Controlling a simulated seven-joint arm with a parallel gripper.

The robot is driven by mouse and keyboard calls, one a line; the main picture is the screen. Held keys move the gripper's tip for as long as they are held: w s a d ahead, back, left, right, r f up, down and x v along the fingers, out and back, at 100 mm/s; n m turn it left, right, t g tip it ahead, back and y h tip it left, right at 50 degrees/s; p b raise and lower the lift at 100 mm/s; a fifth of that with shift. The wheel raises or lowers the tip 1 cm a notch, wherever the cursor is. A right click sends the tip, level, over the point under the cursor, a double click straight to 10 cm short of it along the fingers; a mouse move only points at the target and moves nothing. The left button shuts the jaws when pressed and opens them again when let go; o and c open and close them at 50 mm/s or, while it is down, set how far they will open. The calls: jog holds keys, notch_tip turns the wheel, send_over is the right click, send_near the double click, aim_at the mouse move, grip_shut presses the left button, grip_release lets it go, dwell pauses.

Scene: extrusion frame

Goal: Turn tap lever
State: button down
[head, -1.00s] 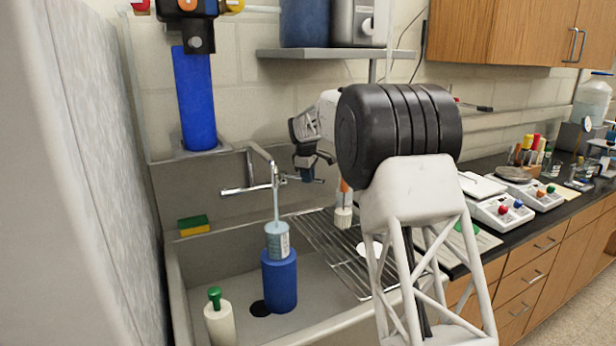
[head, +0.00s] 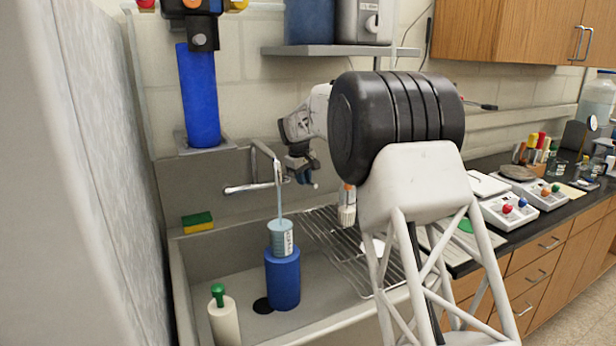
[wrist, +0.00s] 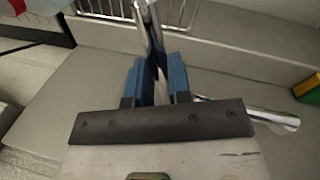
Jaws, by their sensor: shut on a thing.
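The chrome tap (head: 264,160) stands at the back of the sink, with one lever (head: 245,188) pointing left. A pale stream (head: 279,200) runs from its spout down to a labelled beaker (head: 282,238) on a blue cylinder (head: 283,280). My gripper (head: 304,178) is beside the spout, on its right. In the wrist view, my gripper's blue fingers (wrist: 160,78) are close together with chrome metal between them. They are shut on the tap lever, which they mostly hide. The chrome spout (wrist: 149,22) rises just beyond the fingertips, and the left lever (wrist: 272,119) shows at the right.
A wire rack (head: 350,250) lies across the sink's right side. A brush (head: 347,208) stands near my arm. A green-topped bottle (head: 222,315) is at the sink's front left, and a sponge (head: 197,222) sits on the left ledge. A shelf (head: 330,50) hangs above.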

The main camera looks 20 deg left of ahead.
jog(key=shift+s+a+r+m+h, duration=0.15)
jog(key=shift+s+a+m, duration=0.4)
jog(key=shift+m, duration=0.3)
jog(key=shift+s+a+f+m+h, duration=0.15)
jog(key=shift+s+a+m, duration=0.35)
jog(key=shift+m, duration=0.35)
jog(key=shift+r, duration=0.1)
jog(key=c, duration=1.1)
grip_release()
jog(key=shift+d, duration=0.1)
jog(key=shift+o, duration=0.2)
jog(key=shift+s, duration=0.1)
jog(key=v, duration=0.7)
jog(key=shift+r, duration=0.4)
